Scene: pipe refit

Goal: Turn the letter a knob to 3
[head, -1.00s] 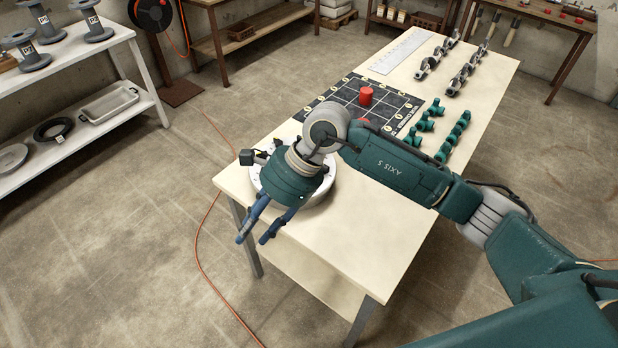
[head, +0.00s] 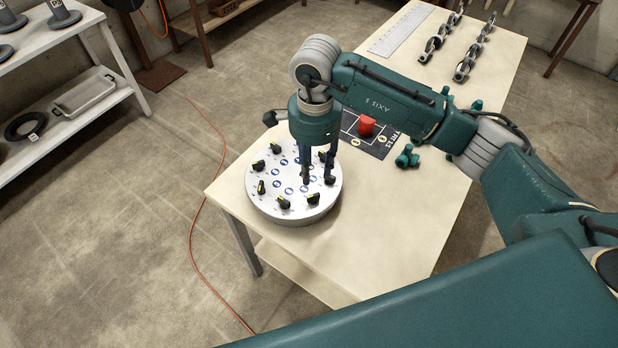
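A round white dial panel (head: 272,208) lies at the near left end of the table. Several black knobs with yellow marks stand in a ring on it, such as one at the left (head: 261,187) and one at the front (head: 284,202). Blue round labels sit inside the ring. The letters and numbers are too small to read, so I cannot tell which knob is a. My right gripper (head: 317,179) points down over the right part of the panel, near the right-hand knobs. Its two fingers are apart with nothing seen between them. My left gripper is not in view.
Green fittings (head: 407,157), metal fittings and a white ruled strip (head: 402,30) lie farther back on the table (head: 385,215). A shelf (head: 84,115) stands at the left. An orange cable crosses the floor.

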